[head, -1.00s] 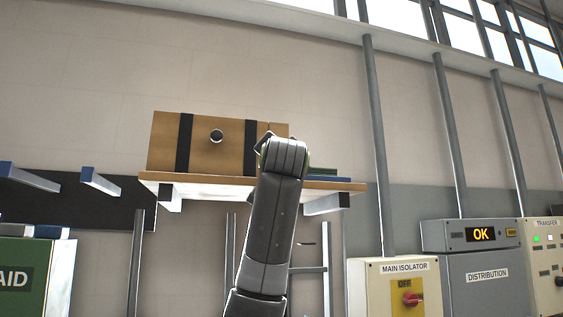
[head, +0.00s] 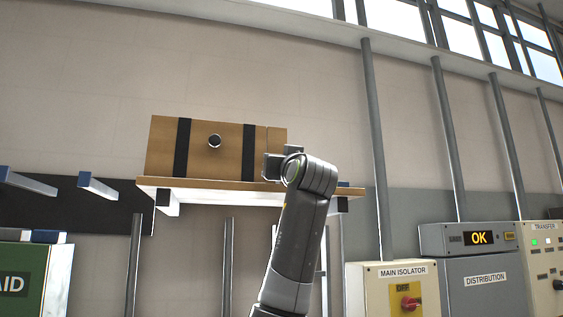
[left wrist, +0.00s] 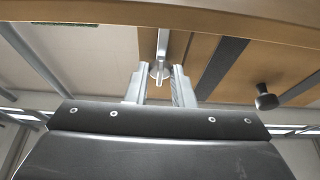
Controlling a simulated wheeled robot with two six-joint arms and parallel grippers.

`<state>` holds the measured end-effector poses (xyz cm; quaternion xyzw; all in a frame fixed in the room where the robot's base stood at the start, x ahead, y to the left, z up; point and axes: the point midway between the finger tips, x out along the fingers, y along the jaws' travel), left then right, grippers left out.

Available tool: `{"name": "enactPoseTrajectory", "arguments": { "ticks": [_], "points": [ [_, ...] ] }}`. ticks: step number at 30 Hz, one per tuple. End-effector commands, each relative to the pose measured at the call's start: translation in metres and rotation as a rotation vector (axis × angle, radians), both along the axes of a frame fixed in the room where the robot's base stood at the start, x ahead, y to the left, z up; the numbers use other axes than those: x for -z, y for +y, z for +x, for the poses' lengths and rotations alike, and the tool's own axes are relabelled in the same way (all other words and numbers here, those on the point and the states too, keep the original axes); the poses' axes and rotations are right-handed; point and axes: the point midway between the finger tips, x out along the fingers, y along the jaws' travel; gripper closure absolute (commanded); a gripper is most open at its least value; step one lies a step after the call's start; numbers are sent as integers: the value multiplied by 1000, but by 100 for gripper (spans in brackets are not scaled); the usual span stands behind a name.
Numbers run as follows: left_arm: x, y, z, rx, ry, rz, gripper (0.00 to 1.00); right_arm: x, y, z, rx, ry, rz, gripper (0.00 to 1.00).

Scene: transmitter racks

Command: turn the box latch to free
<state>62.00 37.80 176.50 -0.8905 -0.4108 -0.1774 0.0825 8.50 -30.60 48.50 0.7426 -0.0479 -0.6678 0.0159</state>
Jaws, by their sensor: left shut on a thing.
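The wooden box (head: 228,155) with two dark straps and a round dark knob (head: 214,141) stands on a shelf in the head view. In the left wrist view its front (left wrist: 275,58) is at the upper right. The latch (left wrist: 162,45) is a pale grey bar, between the fingers of my left gripper (left wrist: 159,76). The gripper is shut on the latch. In the head view my left gripper (head: 272,165) is at the box's lower right, and the latch cannot be made out there. My right gripper is in neither view.
The wooden shelf (head: 205,184) on pale brackets carries the box; its edge crosses the top of the left wrist view. A main isolator panel (head: 377,300) and a distribution cabinet (head: 486,300) stand at the lower right. A green first-aid case (head: 30,285) is at the lower left.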

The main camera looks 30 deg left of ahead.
Motion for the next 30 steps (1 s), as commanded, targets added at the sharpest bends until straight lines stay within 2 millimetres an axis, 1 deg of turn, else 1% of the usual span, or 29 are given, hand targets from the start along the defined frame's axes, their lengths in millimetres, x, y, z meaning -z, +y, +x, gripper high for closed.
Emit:
{"name": "enactPoseTrajectory", "arguments": {
  "ticks": [1,15,16,20,30],
  "points": [
    [3,0,2,0,2,-9,100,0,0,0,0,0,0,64],
    [3,0,2,0,-6,-16,100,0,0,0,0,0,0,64],
    [3,0,2,0,-6,-16,74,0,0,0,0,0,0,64],
    [2,0,2,1,-7,-14,58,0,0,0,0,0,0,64],
    [3,-2,-1,2,-11,-12,58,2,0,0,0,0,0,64]
  ]
}}
